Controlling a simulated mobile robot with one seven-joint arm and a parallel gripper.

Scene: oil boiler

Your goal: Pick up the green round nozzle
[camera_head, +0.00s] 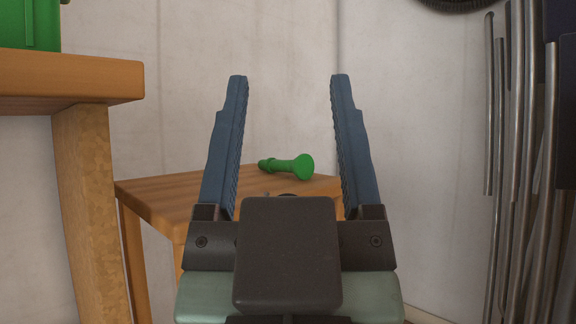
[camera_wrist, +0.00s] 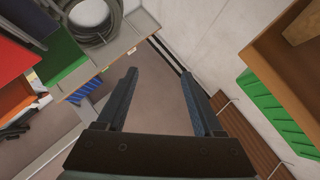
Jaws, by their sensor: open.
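The green round nozzle (camera_head: 287,166) lies on its side on a small wooden table (camera_head: 165,196) in the head view. Its wide round end points right and its narrow end left. My gripper (camera_head: 289,78) is open and empty in front of the table, and the nozzle shows between its two blue fingers. The nozzle is apart from both fingers. In the wrist view my gripper (camera_wrist: 162,80) is also open with nothing between the fingers. I cannot make out the nozzle in the wrist view.
A higher wooden shelf (camera_head: 75,80) with a green container (camera_head: 30,25) stands at the left. Several metal pipes (camera_head: 515,130) hang at the right. A pale wall (camera_head: 420,150) is behind the table. The wrist view shows a coiled grey hose (camera_wrist: 93,20) at top left.

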